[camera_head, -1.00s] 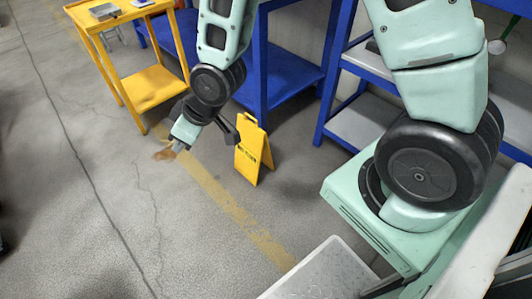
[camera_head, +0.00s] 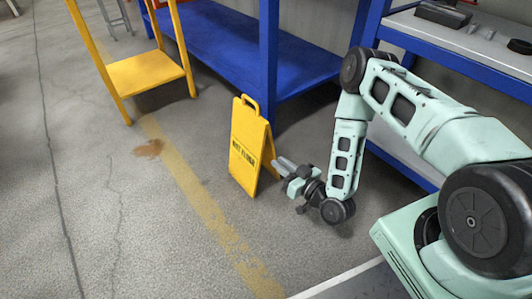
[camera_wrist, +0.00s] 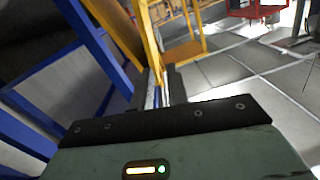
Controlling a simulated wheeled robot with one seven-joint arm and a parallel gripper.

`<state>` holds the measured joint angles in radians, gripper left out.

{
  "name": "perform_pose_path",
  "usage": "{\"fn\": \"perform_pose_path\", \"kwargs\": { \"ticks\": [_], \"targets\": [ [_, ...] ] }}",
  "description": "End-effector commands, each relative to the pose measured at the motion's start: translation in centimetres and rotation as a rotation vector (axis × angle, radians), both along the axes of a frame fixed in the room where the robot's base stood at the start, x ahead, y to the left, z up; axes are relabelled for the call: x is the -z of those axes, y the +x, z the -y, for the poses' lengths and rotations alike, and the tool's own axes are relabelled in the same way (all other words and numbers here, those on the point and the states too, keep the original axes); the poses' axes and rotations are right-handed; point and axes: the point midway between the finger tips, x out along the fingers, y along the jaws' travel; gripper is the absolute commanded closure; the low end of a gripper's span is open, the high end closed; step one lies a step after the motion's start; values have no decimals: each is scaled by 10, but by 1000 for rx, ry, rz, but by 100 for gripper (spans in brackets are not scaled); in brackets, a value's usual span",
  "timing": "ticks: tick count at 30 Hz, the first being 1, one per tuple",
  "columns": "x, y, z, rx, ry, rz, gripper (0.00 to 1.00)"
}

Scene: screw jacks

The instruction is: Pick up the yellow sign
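The yellow sign (camera_head: 246,150) is a folding A-shaped floor board with dark lettering and a handle hole on top. It stands upright on the floor in the head view, in front of the blue shelf. My gripper (camera_head: 281,166) is low, just right of the sign, with its fingers pointing at the sign's right side edge. The two fingers look apart with nothing clearly between them. I cannot tell whether they touch the sign. In the wrist view, yellow panels of the sign (camera_wrist: 149,38) rise just beyond the fingers, seen nearly edge-on.
The blue shelf (camera_head: 225,62) stands behind the sign, and another shelf unit (camera_head: 465,45) with items on it is at the right. The floor left of the sign is open, with a brown stain (camera_head: 149,148).

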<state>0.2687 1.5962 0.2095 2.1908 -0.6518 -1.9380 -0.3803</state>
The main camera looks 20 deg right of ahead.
Motion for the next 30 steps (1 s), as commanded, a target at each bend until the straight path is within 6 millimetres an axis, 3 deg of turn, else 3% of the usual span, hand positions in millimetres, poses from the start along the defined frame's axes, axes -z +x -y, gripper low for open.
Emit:
{"fn": "perform_pose_path", "kwargs": {
  "ticks": [1,5,21,30],
  "targets": [
    [13,-5,4,17,12,11,84],
    [17,-5,8,39,26,33,84],
    [17,91,-23,41,27,37,84],
    [15,112,-30,40,26,34,84]
  ]
}}
